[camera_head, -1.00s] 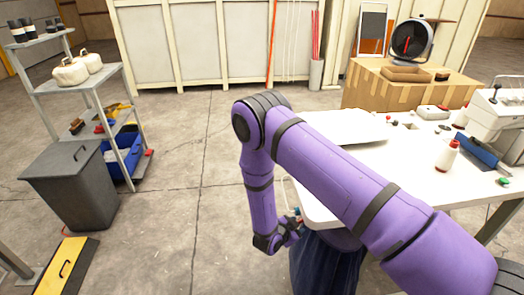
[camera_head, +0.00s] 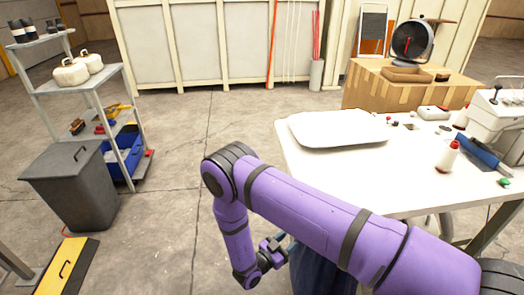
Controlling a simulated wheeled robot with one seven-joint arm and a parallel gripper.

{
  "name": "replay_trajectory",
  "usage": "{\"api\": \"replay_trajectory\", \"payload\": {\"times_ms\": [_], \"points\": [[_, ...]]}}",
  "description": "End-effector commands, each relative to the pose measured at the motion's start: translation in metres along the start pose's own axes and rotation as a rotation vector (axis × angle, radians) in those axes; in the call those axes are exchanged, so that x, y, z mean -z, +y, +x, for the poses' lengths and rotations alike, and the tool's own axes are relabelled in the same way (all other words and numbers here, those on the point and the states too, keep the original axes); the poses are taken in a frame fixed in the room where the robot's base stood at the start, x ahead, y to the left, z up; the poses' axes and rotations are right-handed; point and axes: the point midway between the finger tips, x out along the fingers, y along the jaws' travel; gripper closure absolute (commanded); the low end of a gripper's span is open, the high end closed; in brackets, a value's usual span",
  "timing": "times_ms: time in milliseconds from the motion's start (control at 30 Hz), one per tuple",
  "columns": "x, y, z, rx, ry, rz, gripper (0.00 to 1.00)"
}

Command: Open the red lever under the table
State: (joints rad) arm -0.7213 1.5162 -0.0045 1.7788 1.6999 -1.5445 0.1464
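The white table (camera_head: 370,180) stands at the right of the head view. My purple arm crosses in front of it and bends down at its near left corner. My gripper (camera_head: 277,247) is low beside that corner, close to dark blue draped material (camera_head: 322,268) under the table. The gripper is small and partly hidden by its own wrist, so its fingers cannot be made out. I cannot see the red lever; my arm and the tabletop cover much of the space under the table.
A grey bin (camera_head: 72,185) and a shelf (camera_head: 95,80) stand left. The floor (camera_head: 170,150) between is open.

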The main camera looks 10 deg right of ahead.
Motion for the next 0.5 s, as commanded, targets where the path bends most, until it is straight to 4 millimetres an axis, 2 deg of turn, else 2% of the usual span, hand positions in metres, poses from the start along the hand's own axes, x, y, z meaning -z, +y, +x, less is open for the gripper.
{"api": "replay_trajectory", "payload": {"times_ms": [133, 500], "points": [[0.0, -0.001, -0.025, 0.002, 0.0, 0.003, 0.51], [0.042, -0.054, -0.007, 0.049, -0.183, 0.093, 0.51]]}}
